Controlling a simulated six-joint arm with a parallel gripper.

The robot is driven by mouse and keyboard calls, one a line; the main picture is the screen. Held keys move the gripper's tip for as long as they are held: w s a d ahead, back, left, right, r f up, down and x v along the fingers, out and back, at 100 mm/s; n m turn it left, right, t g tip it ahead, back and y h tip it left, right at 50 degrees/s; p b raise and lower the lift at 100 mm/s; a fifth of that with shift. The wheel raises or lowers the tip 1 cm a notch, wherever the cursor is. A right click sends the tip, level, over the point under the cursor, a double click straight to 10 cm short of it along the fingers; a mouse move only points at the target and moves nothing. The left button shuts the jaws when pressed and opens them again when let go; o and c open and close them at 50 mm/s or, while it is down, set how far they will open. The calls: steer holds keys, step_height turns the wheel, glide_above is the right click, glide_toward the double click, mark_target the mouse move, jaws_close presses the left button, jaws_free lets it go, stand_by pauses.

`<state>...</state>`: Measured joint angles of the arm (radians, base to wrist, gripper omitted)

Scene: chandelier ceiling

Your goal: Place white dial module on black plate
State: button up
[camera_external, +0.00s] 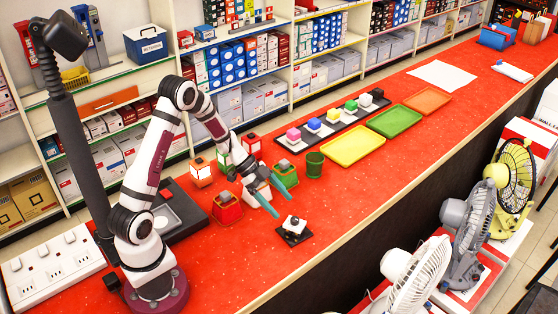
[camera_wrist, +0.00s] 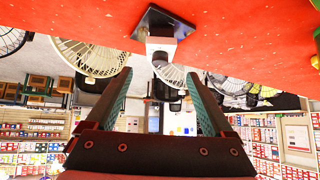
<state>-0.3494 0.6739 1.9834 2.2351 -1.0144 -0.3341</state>
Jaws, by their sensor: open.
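A white dial module (camera_external: 294,222), a small white block with a dark top, sits upright on a small square black plate (camera_external: 292,238) near the counter's front edge. In the wrist view the white module (camera_wrist: 161,47) shows upside down against the black plate (camera_wrist: 152,20), and the two appear to touch. My gripper (camera_external: 286,209) is open, its two teal fingers spread and angled down, just short of the module. In the wrist view the gripper (camera_wrist: 160,86) has nothing between its fingers; the module shows beyond the fingertips, apart from them.
Red, green and orange lantern-like blocks (camera_external: 226,208) and a green cup (camera_external: 314,164) stand near my gripper. A dark strip (camera_external: 343,124) holds several coloured modules, beside yellow (camera_external: 352,145), green (camera_external: 394,121) and orange (camera_external: 427,100) trays. Fans (camera_external: 415,278) stand beyond the counter's front edge.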

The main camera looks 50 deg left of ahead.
steer(key=w+a+r+n+t+y, duration=0.35)
steer(key=a+r+t+y, duration=0.25)
steer(key=a+r+y, duration=0.65)
steer(key=s+r+n+g, duration=0.2)
steer(key=s, duration=0.6)
steer(key=s+r+n+g, duration=0.2)
steer(key=s+n+g, duration=0.1)
steer(key=s, duration=0.4)
steer(key=s+d+f+g+h, duration=0.1)
steer(key=s+d+g, duration=0.1)
steer(key=s, duration=0.6)
steer(key=s+d+f+g+h, duration=0.1)
steer(key=s+d+f+g, duration=0.1)
steer(key=s+d, duration=0.3)
steer(key=s, duration=0.3)
steer(key=shift+s+g, duration=0.3)
steer(key=shift+g, duration=0.1)
